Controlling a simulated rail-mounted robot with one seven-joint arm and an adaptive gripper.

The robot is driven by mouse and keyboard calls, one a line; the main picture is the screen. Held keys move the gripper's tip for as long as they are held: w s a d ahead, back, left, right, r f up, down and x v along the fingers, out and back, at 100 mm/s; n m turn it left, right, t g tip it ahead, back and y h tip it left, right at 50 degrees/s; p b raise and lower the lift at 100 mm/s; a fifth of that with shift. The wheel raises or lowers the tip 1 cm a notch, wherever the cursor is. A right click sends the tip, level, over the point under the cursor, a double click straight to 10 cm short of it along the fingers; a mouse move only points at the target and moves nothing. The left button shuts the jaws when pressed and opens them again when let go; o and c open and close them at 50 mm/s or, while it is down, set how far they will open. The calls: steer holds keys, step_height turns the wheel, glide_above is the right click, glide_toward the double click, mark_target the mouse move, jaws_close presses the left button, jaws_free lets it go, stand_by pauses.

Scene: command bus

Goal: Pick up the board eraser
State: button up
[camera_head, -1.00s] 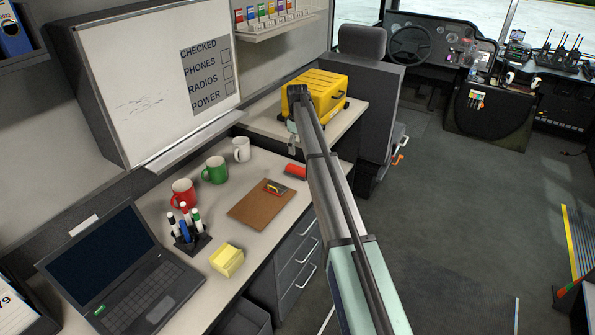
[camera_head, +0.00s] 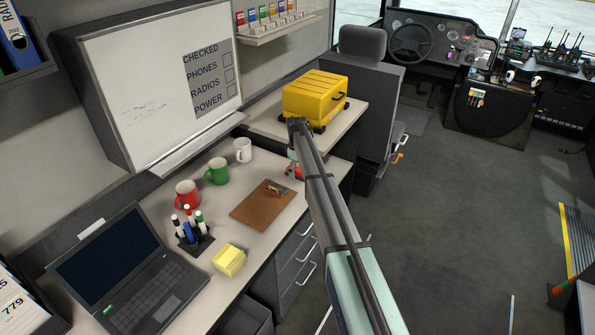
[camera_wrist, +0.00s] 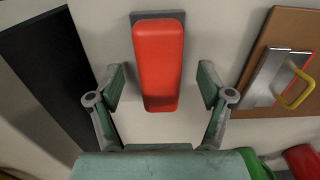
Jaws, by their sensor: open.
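The board eraser is a red block with a grey edge. In the wrist view the eraser (camera_wrist: 158,62) lies on the pale desk, its near end between the fingertips. My gripper (camera_wrist: 162,85) is open, one finger on each side of it with a gap to both. In the head view the eraser (camera_head: 295,171) shows only as a bit of red at the desk's right edge, mostly hidden by my gripper (camera_head: 292,168) and arm.
A brown clipboard (camera_head: 262,210) lies left of the eraser. White, green and red mugs (camera_head: 217,171), a pen holder (camera_head: 192,241), yellow notes (camera_head: 229,261) and a laptop (camera_head: 135,280) stand further left. A yellow case (camera_head: 314,97) sits behind on the higher surface.

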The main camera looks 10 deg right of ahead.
mark_target(297, 169)
steer(key=shift+f, duration=0.3)
steer(key=c, duration=1.2)
steer(key=shift+c, duration=0.2)
steer(key=shift+r, duration=0.1)
step_height(297, 169, up, 20)
steer(key=b, duration=0.5)
steer(key=o, duration=0.6)
steer(key=c, duration=0.5)
